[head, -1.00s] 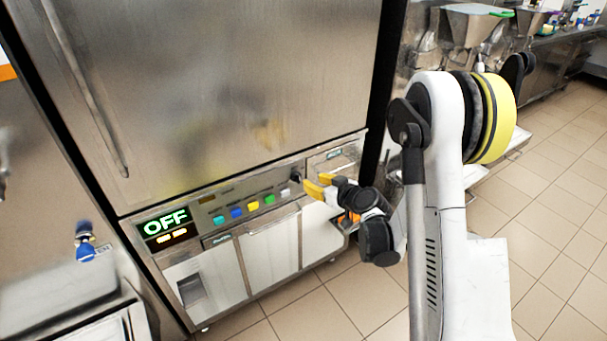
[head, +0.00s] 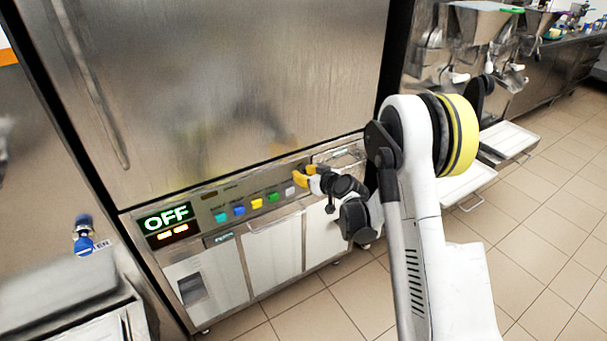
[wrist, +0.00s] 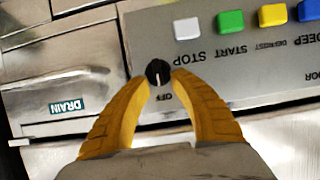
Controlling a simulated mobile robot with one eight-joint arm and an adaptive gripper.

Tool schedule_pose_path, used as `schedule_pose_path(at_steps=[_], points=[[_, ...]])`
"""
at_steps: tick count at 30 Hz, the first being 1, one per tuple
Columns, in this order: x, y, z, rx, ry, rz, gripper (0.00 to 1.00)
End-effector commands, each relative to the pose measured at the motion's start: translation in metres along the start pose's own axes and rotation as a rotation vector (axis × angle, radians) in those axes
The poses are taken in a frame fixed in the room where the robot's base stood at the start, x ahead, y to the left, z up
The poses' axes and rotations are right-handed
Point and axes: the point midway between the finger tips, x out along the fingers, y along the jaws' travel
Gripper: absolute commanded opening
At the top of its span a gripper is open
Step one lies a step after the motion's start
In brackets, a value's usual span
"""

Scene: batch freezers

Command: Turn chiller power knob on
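The chiller's black power knob (wrist: 158,73) sits on the control panel in the wrist view, with a white pointer line toward a label that looks like OFF. My gripper (wrist: 160,78) has its yellow fingers on both sides of the knob. The left fingertip is very near it and the right one appears close too; I cannot tell whether they touch it. In the head view my gripper (head: 302,174) is at the right end of the panel and hides the knob. The chiller display (head: 166,221) reads OFF in green.
A row of coloured buttons (head: 257,204) and a white button (wrist: 187,28) lie beside the knob. Drawers (head: 273,249) are below. Open tiled floor (head: 530,230) lies to the right.

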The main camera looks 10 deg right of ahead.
Motion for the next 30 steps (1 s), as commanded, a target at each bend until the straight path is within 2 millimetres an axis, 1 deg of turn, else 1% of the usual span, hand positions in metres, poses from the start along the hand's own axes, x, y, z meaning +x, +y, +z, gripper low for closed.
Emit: schedule_pose_path(at_steps=[1, 2, 17, 23, 30], points=[[-0.0001, 0.0000, 0.0000, 0.000, 0.000, 0.000, 0.09], [-0.0001, 0.0000, 0.0000, 0.000, 0.000, 0.000, 0.00], [0.0006, 0.0007, 0.0001, 0.021, 0.000, -0.009, 0.00], [0.0008, 0.0025, 0.0002, 0.104, 0.000, -0.043, 0.00], [0.0012, 0.0065, 0.0010, 0.284, 0.000, -0.117, 0.00]])
